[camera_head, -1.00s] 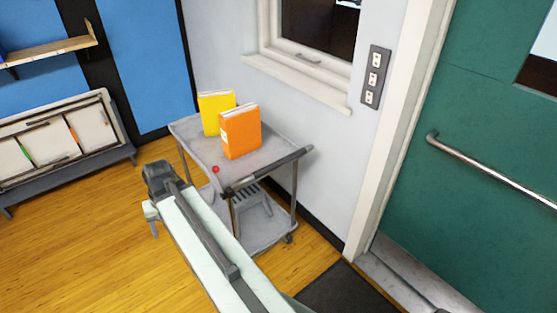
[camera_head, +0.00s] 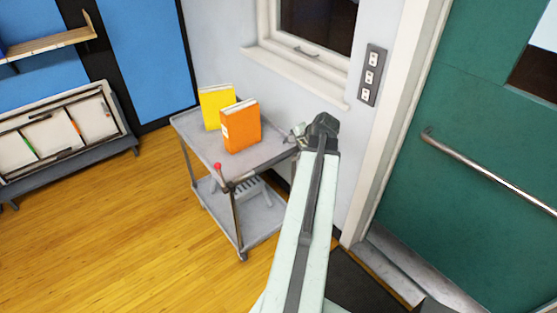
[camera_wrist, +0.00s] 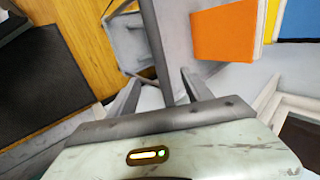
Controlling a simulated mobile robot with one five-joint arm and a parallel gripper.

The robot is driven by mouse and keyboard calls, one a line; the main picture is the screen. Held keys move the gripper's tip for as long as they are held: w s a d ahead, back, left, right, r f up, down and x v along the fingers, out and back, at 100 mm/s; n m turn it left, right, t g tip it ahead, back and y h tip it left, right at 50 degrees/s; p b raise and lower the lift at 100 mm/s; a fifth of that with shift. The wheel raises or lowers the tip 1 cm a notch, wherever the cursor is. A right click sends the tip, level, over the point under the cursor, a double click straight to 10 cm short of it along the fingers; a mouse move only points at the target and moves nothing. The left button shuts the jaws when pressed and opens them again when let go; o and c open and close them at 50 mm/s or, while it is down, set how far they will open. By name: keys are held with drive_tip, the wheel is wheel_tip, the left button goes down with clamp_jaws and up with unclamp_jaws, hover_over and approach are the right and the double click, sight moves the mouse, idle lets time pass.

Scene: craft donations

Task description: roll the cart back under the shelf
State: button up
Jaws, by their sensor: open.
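The grey two-tier cart (camera_head: 194,143) stands against the wall below the window in the head view. An orange book (camera_head: 240,128) and a yellow book (camera_head: 217,107) stand upright on its top tray. My gripper (camera_head: 298,133) is at the right end of the cart's handle side, and my arm hides most of the handle. In the wrist view my gripper (camera_wrist: 161,80) is open, with the handle bar (camera_wrist: 156,40) running between its fingers. I cannot tell whether they touch it. A wooden wall shelf (camera_head: 45,46) is at the upper left.
A low rack (camera_head: 75,160) with white folders stands below the shelf. Wood floor (camera_head: 120,230) is clear left of the cart. A green door (camera_head: 470,110) and dark mat (camera_head: 360,290) are at right.

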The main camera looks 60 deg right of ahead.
sight(281, 158)
drive_tip(key=b+x, duration=0.9)
drive_tip(key=x, duration=0.3)
drive_tip(key=shift+w+f, duration=0.1)
drive_tip(key=shift+f, duration=0.2)
drive_tip(key=shift+w+f+b, duration=0.15)
drive_tip(key=shift+w+b, duration=0.1)
drive_tip(key=shift+b, duration=0.05)
drive_tip(key=shift+c, duration=0.4)
drive_tip(key=shift+d, duration=0.1)
clamp_jaws()
